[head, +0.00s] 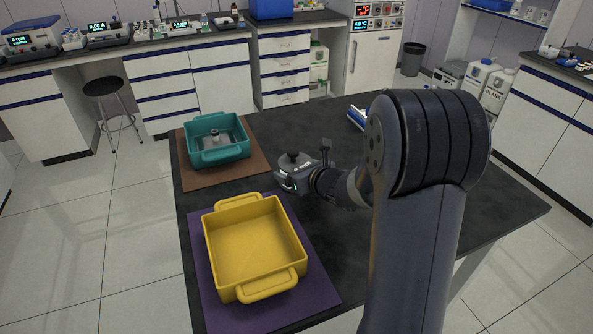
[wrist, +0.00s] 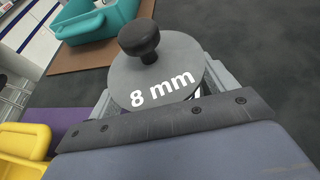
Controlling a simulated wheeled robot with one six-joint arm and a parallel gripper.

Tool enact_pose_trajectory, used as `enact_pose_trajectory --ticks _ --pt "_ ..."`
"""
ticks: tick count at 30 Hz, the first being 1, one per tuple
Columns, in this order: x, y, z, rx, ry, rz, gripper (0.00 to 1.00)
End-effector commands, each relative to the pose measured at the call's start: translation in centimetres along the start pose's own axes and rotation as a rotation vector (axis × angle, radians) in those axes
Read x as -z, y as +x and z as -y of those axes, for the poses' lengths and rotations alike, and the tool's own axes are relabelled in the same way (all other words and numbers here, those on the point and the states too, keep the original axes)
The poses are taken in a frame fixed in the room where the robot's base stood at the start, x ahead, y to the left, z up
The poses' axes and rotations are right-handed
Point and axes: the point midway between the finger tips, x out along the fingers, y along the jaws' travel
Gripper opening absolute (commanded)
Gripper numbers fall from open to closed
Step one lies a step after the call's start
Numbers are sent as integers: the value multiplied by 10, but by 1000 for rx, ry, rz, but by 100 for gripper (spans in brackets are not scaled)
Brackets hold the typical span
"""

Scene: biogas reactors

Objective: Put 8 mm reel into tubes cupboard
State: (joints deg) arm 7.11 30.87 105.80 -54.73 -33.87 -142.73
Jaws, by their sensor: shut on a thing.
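The 8 mm reel (wrist: 160,75) is a grey disc with a black knob on top and white "8 mm" lettering. My gripper (head: 290,178) is shut on the reel and holds it over the dark table, between the teal and yellow trays. The reel also shows in the head view (head: 294,162), with its knob upward. In the wrist view the jaws lie on both sides of the reel, partly hidden beneath its disc. No cupboard labelled for tubes can be made out in either view.
A teal tray (head: 191,147) with a grey item (head: 214,138) inside stands on a brown mat (head: 250,171). An empty yellow tray (head: 215,262) stands on a purple mat (head: 203,300). White drawer units (head: 190,86) and a stool (head: 103,88) are behind. The table's back middle is clear.

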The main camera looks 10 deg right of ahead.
Motion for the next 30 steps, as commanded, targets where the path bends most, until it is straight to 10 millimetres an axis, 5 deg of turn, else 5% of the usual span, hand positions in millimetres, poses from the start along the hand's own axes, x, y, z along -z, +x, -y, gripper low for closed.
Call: enact_pose_trajectory --ticks 8,19,30 --pt "0 0 0 0 0 0 100" --pt "-4 -4 0 0 0 1 100" --pt "-4 -71 1 4 0 3 100"
